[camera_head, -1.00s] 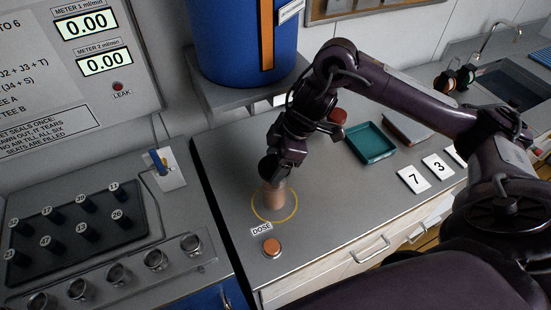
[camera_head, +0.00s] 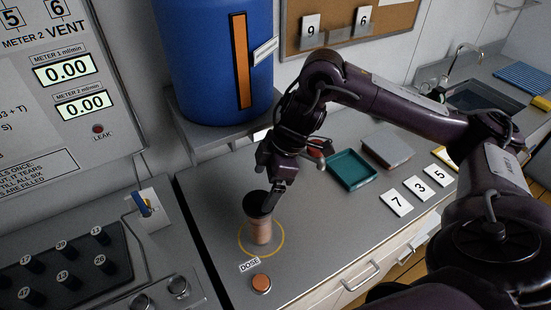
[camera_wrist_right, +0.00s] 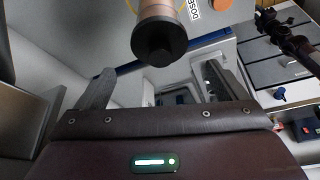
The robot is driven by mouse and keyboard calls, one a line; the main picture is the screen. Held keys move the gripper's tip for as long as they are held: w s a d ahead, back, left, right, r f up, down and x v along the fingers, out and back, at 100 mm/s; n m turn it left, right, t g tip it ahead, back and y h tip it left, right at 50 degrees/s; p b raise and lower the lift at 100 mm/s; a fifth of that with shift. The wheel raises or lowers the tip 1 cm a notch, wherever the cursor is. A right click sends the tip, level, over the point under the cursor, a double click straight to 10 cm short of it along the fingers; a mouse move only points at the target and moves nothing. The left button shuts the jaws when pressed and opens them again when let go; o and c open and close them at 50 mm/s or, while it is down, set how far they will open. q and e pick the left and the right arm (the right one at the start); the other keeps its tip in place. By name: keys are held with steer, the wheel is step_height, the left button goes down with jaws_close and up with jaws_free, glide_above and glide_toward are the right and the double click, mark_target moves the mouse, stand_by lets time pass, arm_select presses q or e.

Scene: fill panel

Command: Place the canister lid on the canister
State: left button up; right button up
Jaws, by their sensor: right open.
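The copper-coloured canister (camera_head: 263,231) stands upright inside a yellow ring on the grey counter. The black canister lid (camera_head: 257,204) sits on top of it; I cannot tell if it is fully seated. In the right wrist view the round lid with its knob (camera_wrist_right: 158,45) covers the end of the canister (camera_wrist_right: 158,10). My right gripper (camera_head: 277,195) is just above and right of the lid in the head view. Its fingers are spread apart in the wrist view, with nothing held between them. My left gripper is not in view.
An orange dose button (camera_head: 261,284) is in front of the canister. A blue tank (camera_head: 205,60) stands behind on a shelf. A teal tray (camera_head: 350,170), a grey box (camera_head: 388,148) and number cards (camera_head: 396,203) lie to the right. A seat panel (camera_head: 70,265) is at left.

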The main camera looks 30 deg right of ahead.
steer(key=p+v, duration=0.2)
steer(key=v, duration=0.5)
steer(key=shift+r, duration=0.2)
steer(key=shift+s+d, duration=0.1)
